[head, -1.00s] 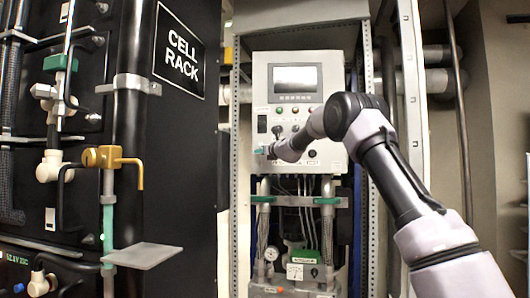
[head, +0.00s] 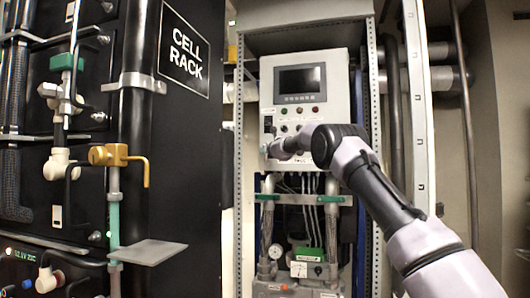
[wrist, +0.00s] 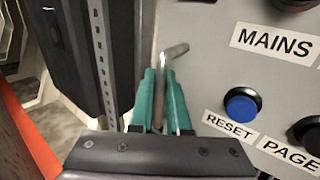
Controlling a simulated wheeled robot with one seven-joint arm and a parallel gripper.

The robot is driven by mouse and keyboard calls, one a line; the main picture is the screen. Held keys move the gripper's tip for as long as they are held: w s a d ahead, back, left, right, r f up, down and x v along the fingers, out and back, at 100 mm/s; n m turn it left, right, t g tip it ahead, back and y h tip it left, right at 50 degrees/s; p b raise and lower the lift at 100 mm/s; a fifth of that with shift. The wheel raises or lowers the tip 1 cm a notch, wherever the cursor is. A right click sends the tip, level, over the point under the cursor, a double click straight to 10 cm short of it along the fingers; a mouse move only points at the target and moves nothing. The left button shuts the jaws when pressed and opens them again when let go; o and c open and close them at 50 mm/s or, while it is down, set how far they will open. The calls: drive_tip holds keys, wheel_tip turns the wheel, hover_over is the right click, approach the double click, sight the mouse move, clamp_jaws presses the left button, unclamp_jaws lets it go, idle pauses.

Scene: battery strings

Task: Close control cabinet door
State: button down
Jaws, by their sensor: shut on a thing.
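The control cabinet door (head: 334,108) is a light grey panel with a screen, lamps and knobs. It stands in the tall metal frame behind the rack. My gripper (head: 267,148) is at the door's lower left edge in the head view, small and partly hidden by my wrist. In the wrist view the teal fingers of my gripper (wrist: 164,85) are shut on the metal lever handle (wrist: 176,50), whose bent end sticks out beyond them. The door face (wrist: 205,70) fills the right of that view. A dark strip lies between door edge and post; I cannot tell whether the door is flush.
The perforated frame post (wrist: 99,45) runs close left of my fingers. A blue reset button (wrist: 242,106) is near on the right. The black cell rack (head: 187,190) stands left, with a yellow valve (head: 112,155) and a grey shelf plate (head: 148,252) projecting.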

drive_tip(key=c, duration=0.9)
unclamp_jaws()
drive_tip(key=shift+w+d, duration=0.15)
drive_tip(key=shift+d, duration=0.1)
drive_tip(key=shift+a, duration=0.15)
drive_tip(key=shift+s+a, duration=0.1)
drive_tip(key=shift+s, duration=0.1)
drive_tip(key=v, duration=1)
drive_tip(key=shift+s+d, duration=0.25)
drive_tip(key=shift+d, duration=0.05)
drive_tip(key=shift+r, duration=0.1)
